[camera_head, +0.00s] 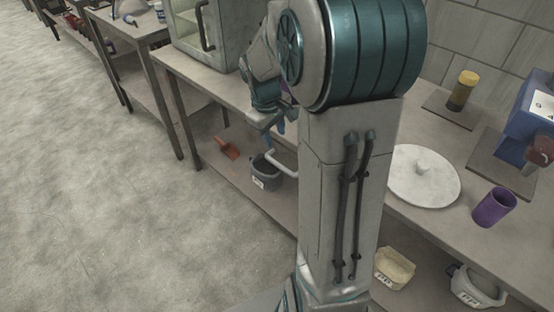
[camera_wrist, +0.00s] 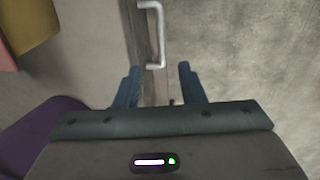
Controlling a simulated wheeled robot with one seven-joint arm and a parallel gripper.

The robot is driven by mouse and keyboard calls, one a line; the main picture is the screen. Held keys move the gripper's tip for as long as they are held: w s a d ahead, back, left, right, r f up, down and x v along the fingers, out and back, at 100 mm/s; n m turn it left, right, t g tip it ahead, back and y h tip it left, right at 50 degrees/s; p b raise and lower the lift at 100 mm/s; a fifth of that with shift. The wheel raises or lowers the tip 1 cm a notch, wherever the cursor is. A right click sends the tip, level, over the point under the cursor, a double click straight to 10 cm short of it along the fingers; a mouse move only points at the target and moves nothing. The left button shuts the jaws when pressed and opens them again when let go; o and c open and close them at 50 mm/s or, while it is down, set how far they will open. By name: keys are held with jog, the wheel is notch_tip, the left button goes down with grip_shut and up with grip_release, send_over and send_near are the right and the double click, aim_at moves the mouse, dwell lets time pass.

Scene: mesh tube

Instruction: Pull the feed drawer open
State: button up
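The pale, U-shaped drawer handle (camera_wrist: 153,32) stands out from a narrow grey front edge at the top of the wrist view. In the head view, a pale bent bar (camera_head: 282,164) below my gripper at the bench edge looks like the same handle. My gripper (camera_wrist: 161,84) is open, with its two blue fingers apart and nothing between them. The handle lies beyond the fingertips, roughly in line with the gap, and appears apart from them. My gripper in the head view (camera_head: 278,126) is partly hidden by my arm. My arm also hides most of the drawer front.
A grey bucket (camera_head: 266,172) and an orange scoop (camera_head: 227,147) are on the lower shelf. On the bench are a white round lid (camera_head: 424,176), a purple cup (camera_head: 494,207) and a blue device (camera_head: 535,115). The floor at left is clear.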

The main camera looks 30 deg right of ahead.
aim_at(281, 165)
jog(key=f, duration=0.4)
jog(key=d+f+b, duration=0.1)
jog(key=f, duration=0.3)
jog(key=d+f, duration=0.1)
jog(key=f, duration=0.4)
jog(key=shift+w+d+b, duration=0.15)
jog(key=shift+w+b, duration=0.2)
grip_shut()
